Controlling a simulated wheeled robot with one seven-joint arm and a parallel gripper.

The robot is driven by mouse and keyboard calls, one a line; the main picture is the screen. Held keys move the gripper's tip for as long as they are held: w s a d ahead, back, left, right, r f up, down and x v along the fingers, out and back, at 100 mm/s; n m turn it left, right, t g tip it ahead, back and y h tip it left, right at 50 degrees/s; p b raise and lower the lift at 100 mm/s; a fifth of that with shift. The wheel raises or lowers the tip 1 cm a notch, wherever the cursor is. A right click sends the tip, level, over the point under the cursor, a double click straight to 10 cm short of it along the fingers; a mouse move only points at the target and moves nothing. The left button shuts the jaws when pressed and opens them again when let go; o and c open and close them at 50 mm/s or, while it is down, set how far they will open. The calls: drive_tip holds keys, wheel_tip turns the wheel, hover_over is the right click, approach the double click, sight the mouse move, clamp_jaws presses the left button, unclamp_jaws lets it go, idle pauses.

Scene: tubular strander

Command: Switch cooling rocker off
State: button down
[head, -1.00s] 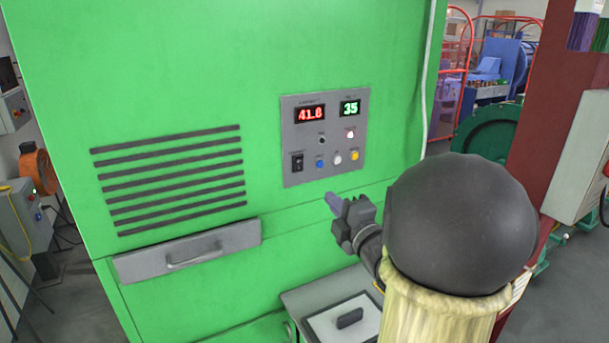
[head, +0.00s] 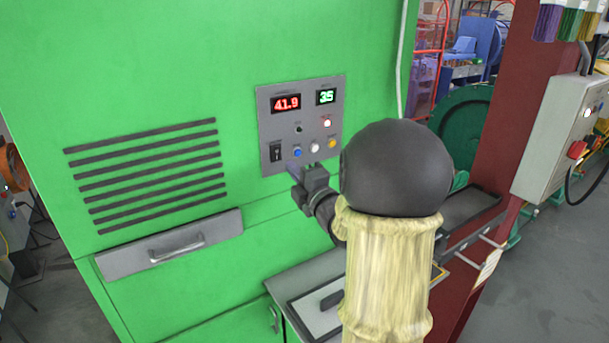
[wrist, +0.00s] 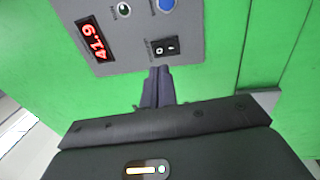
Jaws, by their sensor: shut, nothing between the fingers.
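The cooling rocker (head: 276,151) is a small black switch at the lower left of the grey control panel (head: 262,110). In the wrist view the rocker (wrist: 164,48) shows white "0" and "I" marks; I cannot tell which side is pressed. My gripper (head: 295,171) is at the panel's lower edge, just below and right of the rocker in the head view. In the wrist view its shut purple fingers (wrist: 160,72) point at the rocker, with their tips close below it. I cannot tell whether they touch it. Nothing is held.
Beside the rocker are a blue button (head: 297,152), a white button (head: 314,147) and a yellow button (head: 332,143). Above are a red display (head: 286,103) reading 41.9 and a green display (head: 326,96) reading 35. A handled drawer (head: 170,247) protrudes at lower left.

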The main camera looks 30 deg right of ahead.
sight(276, 151)
drive_tip(key=w, duration=0.2)
drive_tip(key=w+p, duration=0.1)
drive_tip(key=w, duration=0.1)
drive_tip(key=w+r+p, duration=0.1)
drive_tip(key=w, duration=0.1)
drive_tip(key=shift+a, duration=0.1)
